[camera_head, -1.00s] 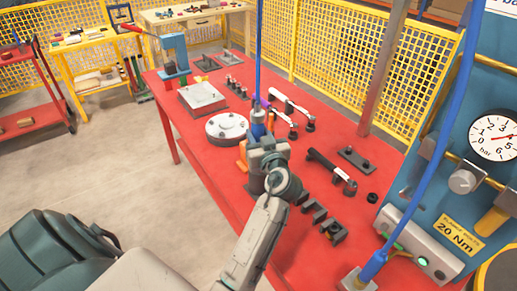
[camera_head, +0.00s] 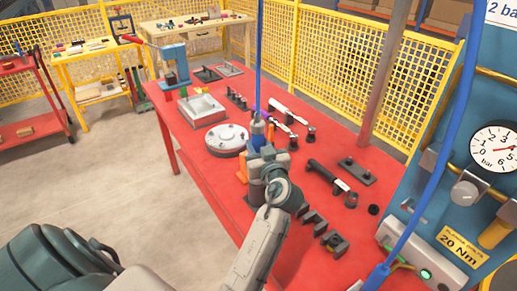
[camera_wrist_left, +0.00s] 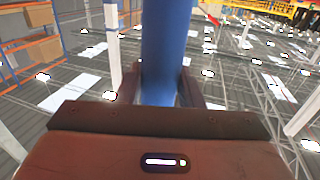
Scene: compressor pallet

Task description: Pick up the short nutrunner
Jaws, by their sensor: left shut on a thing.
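A short upright tool with a grey-blue body (camera_head: 258,130), which I take for the short nutrunner, stands over the red table below a thin blue line running straight up. My left gripper (camera_head: 260,148) is at this tool and is shut on it, hiding its lower part. In the left wrist view a thick blue cylinder (camera_wrist_left: 166,45) stands upright between the two dark fingers of the left gripper (camera_wrist_left: 161,90). I cannot tell whether the tool's bottom touches anything. My right gripper is out of view.
An orange part (camera_head: 243,166) stands close left of the gripper. A round grey flange (camera_head: 226,139) and a square block (camera_head: 201,109) lie behind it. Yellow mesh fencing (camera_head: 345,60) closes the back.

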